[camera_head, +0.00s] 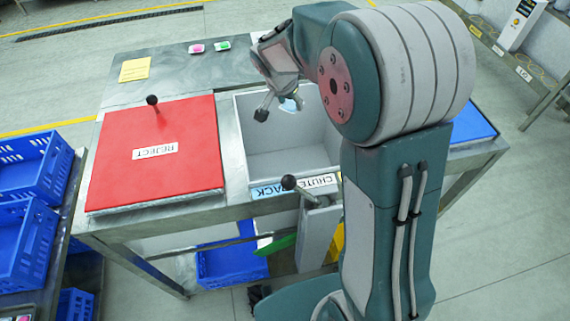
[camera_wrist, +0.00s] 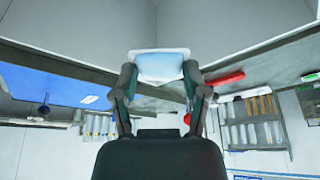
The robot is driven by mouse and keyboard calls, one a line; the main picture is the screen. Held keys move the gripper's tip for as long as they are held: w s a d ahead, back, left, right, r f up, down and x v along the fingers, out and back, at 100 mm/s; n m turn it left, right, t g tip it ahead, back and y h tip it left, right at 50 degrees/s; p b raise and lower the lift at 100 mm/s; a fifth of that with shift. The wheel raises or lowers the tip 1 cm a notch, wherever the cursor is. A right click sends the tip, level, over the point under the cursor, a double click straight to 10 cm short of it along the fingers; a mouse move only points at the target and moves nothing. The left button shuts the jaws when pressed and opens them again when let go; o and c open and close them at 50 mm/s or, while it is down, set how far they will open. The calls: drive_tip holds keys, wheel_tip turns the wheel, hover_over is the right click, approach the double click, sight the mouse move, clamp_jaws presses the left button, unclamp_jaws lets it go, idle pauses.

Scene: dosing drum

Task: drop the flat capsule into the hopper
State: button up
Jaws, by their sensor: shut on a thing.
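A flat capsule with a white rim and pale blue face (camera_wrist: 160,67) is held between the two fingers of my gripper (camera_wrist: 160,82) in the wrist view. In the head view my gripper (camera_head: 280,106) is over the open grey bin, which looks like the hopper (camera_head: 247,135), towards its back. The pale capsule (camera_head: 290,104) shows there only in part, beside a finger. The bin's inside looks empty where I can see it; my arm hides its right part.
A red lid marked REJECT (camera_head: 155,160) with a black knob lies left of the bin. A blue panel (camera_head: 472,122) is at the right, partly hidden. A black-knobbed lever (camera_head: 289,182) stands at the front edge. Pink (camera_head: 197,48) and green (camera_head: 222,45) pieces lie at the back.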

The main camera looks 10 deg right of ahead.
drive_tip(key=o, duration=0.8)
drive_tip(key=shift+o, duration=0.2)
drive_tip(key=shift+r, duration=0.1)
drive_tip(key=v, duration=1.1)
drive_tip(key=shift+a+r, duration=0.15)
drive_tip(key=shift+r, duration=0.15)
drive_tip(key=s+d+n+t+y, duration=0.2)
drive_tip(key=s+n, duration=0.6)
drive_tip(key=s, duration=1.7)
drive_tip(key=shift+s+d+r+n+y, duration=0.2)
drive_tip(key=shift+d+r+n+y, duration=0.35)
drive_tip(key=shift+d, duration=0.4)
